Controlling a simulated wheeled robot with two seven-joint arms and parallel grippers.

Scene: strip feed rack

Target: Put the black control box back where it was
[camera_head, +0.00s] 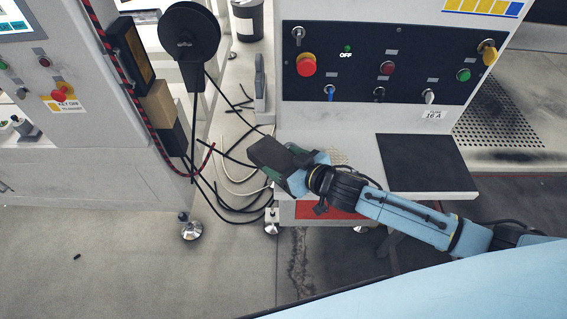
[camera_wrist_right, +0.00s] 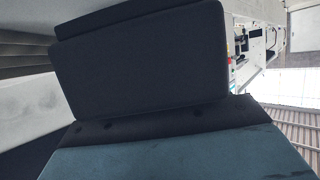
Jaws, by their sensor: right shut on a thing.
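The black control box (camera_head: 267,153) is held at the end of my right arm, in front of the grey cabinet and left of its black-topped shelf. My right gripper (camera_head: 291,164) is shut on it, though the fingertips are mostly hidden. In the right wrist view the dark box (camera_wrist_right: 140,65) fills much of the picture, right in front of the gripper. The box is tilted in the head view and appears clear of the surfaces around it. My left gripper is not in view.
The control panel (camera_head: 375,62) with knobs and buttons is behind the arm. The black-topped shelf (camera_head: 425,162) is bare. A black reel (camera_head: 189,32) hangs at the left, with loose cables (camera_head: 222,190) on the floor below. The floor at front left is mostly clear.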

